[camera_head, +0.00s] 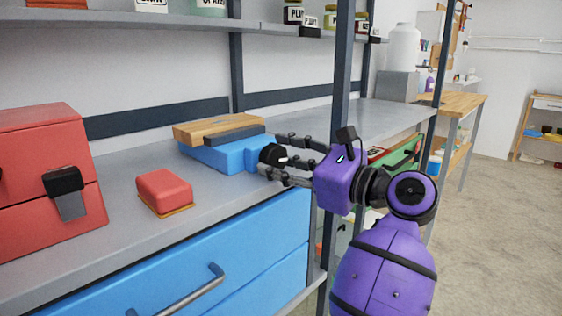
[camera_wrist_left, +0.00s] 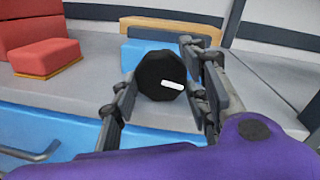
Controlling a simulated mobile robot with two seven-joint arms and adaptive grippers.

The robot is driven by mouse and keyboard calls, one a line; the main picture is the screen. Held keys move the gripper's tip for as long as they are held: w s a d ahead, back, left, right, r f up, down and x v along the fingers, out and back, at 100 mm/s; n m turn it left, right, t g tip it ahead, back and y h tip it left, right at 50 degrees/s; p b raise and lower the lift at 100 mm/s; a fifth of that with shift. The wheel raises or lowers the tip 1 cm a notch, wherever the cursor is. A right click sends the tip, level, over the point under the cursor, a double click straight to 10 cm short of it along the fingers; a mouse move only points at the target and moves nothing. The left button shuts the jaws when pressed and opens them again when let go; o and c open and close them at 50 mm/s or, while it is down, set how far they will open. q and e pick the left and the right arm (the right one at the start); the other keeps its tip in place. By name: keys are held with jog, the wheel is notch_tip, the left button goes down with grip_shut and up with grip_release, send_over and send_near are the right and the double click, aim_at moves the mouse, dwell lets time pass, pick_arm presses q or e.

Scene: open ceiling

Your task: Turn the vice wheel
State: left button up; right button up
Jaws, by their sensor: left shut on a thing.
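The vice (camera_head: 222,153) is a blue block with a wooden board (camera_head: 218,126) on top, sitting on the grey workbench. Its dark round wheel (camera_head: 272,155) faces the bench's front edge. My left gripper (camera_head: 282,157) reaches in from the right of the head view and is shut on the wheel. In the left wrist view the black wheel (camera_wrist_left: 160,75), with a white mark on its face, sits between the two fingers (camera_wrist_left: 163,92), one on each side. My right gripper is out of view.
A red toolbox (camera_head: 45,222) and a red block with a tan base (camera_head: 164,191) stand left on the bench. Blue drawers (camera_head: 240,255) lie below. A dark shelf post (camera_head: 341,90) rises close to my gripper. The bench between block and vice is clear.

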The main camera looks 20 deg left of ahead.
pick_arm(q)
jog(key=shift+s+r+m+p, duration=0.1)
jog(key=shift+m+p, duration=0.6)
jog(key=shift+p, duration=0.05)
jog(key=o, duration=1.1)
jog(key=shift+d, duration=0.1)
jog(key=shift+d, duration=0.35)
jog(key=v, duration=1.1)
